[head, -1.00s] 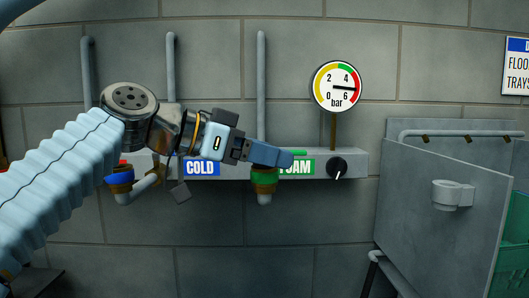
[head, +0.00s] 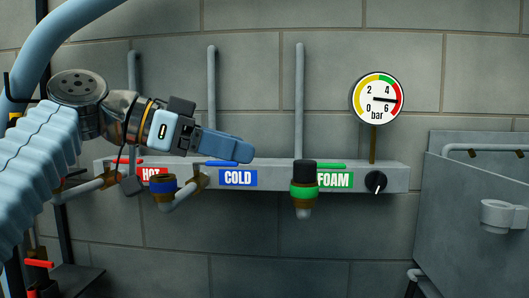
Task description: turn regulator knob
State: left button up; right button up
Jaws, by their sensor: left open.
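The regulator knob (head: 376,182) is black with a white mark and sits at the right end of the grey manifold rail (head: 398,178), fully in sight. Above it stands a round pressure gauge (head: 378,98), marked in bar, with its needle pointing right between 4 and 6. My left gripper (head: 242,150) is in front of the rail, over the COLD label's upper side in the picture, well left of the knob and apart from it. It is seen from the side, holds nothing that I can see, and the gap between its fingers is hidden. My right gripper is out of view.
The rail carries HOT (head: 155,174), COLD (head: 238,178) and FOAM (head: 335,180) labels. A blue-collared outlet (head: 163,191) and a green-collared, black-topped outlet (head: 304,188) stick out from it. A grey metal basin (head: 470,215) stands at the right. The space before the knob is clear.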

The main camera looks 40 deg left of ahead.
aim_at(376, 181)
jog(key=k, duration=1)
